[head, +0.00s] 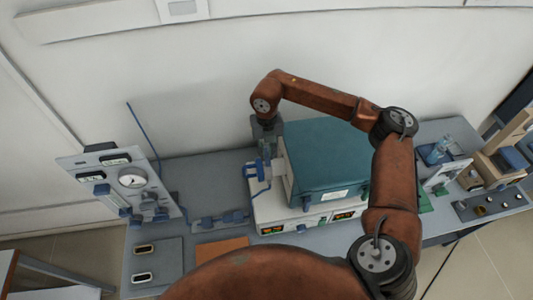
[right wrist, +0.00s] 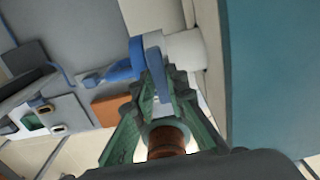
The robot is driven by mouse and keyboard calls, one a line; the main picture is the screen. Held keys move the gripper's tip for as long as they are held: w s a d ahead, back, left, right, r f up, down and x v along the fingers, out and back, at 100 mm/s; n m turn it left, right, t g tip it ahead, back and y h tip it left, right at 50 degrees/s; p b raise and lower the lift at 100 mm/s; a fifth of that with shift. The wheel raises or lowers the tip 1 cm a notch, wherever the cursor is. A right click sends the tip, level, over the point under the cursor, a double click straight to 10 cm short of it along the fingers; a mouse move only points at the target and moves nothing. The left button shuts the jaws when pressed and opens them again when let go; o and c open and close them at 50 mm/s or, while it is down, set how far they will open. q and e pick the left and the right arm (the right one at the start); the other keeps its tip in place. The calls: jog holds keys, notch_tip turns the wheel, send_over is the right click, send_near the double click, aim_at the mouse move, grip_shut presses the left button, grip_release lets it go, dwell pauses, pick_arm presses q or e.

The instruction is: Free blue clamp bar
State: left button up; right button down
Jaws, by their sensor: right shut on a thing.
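The blue clamp bar (head: 253,172) is at the left side of the teal furnace (head: 325,160), by a short white pipe stub. In the right wrist view the blue bar (right wrist: 151,52) stands at the end of the white pipe (right wrist: 186,48), its near end between my fingertips. My right gripper (head: 267,148) points down beside the furnace's left wall. In the wrist view its green-padded fingers (right wrist: 160,90) are closed on the blue bar. The fingers partly hide the bar's near end. My left gripper is not in view.
A gauge panel (head: 131,181) stands at the left of the grey bench. An orange mat (head: 221,249) and a blue fitting strip (head: 220,220) lie before the furnace's left side. A knob box (head: 490,204) sits at the right. My right arm arches over the furnace.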

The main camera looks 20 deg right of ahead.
aim_at(267, 156)
jog(key=shift+r, duration=0.1)
dwell(0.4)
jog(key=c, duration=1.9)
grip_release()
jog(key=shift+c, duration=0.2)
notch_tip(267, 156, up, 12)
